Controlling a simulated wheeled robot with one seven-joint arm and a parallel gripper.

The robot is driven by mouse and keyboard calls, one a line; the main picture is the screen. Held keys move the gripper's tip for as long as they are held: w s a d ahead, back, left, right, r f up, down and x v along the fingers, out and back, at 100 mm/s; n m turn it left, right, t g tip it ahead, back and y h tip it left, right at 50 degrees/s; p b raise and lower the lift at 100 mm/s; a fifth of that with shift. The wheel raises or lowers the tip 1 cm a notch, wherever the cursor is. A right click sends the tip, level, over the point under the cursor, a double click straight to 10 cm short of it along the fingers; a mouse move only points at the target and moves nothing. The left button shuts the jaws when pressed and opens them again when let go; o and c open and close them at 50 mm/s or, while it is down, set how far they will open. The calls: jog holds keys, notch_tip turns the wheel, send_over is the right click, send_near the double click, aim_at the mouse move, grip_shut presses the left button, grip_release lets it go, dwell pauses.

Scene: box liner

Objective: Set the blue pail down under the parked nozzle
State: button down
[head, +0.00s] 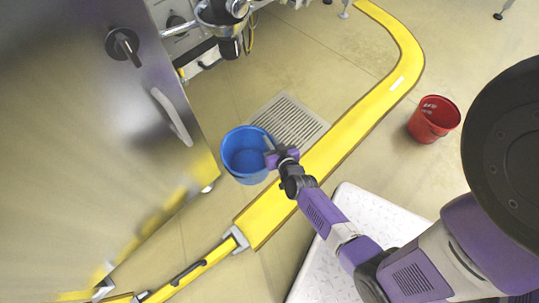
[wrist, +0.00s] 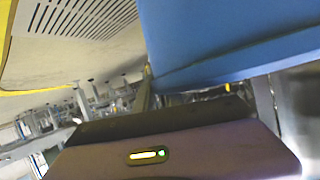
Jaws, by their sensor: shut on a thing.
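The blue pail (head: 245,155) is upright with its open top facing up, left of the floor grate in the head view. My gripper (head: 271,154) is shut on the pail's right side at the rim. In the wrist view the blue pail (wrist: 230,40) fills the upper right, close to the gripper. Whether the pail's base touches the floor is hidden. A dark-tipped metal fitting (head: 229,46), which may be the parked nozzle, hangs on the machine at the top left of the head view, well above the pail in the picture.
A yellow raised strip (head: 345,130) curves across the floor under my arm. A floor grate (head: 290,121) lies behind the pail. A red pail (head: 434,119) stands to the right. A steel cabinet (head: 80,130) with handles bounds the left.

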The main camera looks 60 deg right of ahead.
notch_tip(320, 180, down, 9)
jog(key=b, duration=0.5)
jog(key=shift+r, duration=0.1)
jog(key=c, duration=1.4)
grip_release()
jog(key=s+a+r+n+t+y+p, duration=0.35)
jog(key=s+a+r+p, duration=0.25)
jog(key=s+a+r, duration=1)
jog(key=s+a+r+n+y, duration=0.1)
jog(key=a+r, duration=0.3)
jog(key=r, duration=0.8)
jog(key=s+a+r+n+y, duration=0.2)
jog(key=a+r+n+y, duration=0.2)
jog(key=r, duration=0.8)
jog(key=shift+s+a+r+t, duration=0.15)
jog(key=shift+s+r+t, duration=0.05)
jog(key=shift+r+t, duration=0.2)
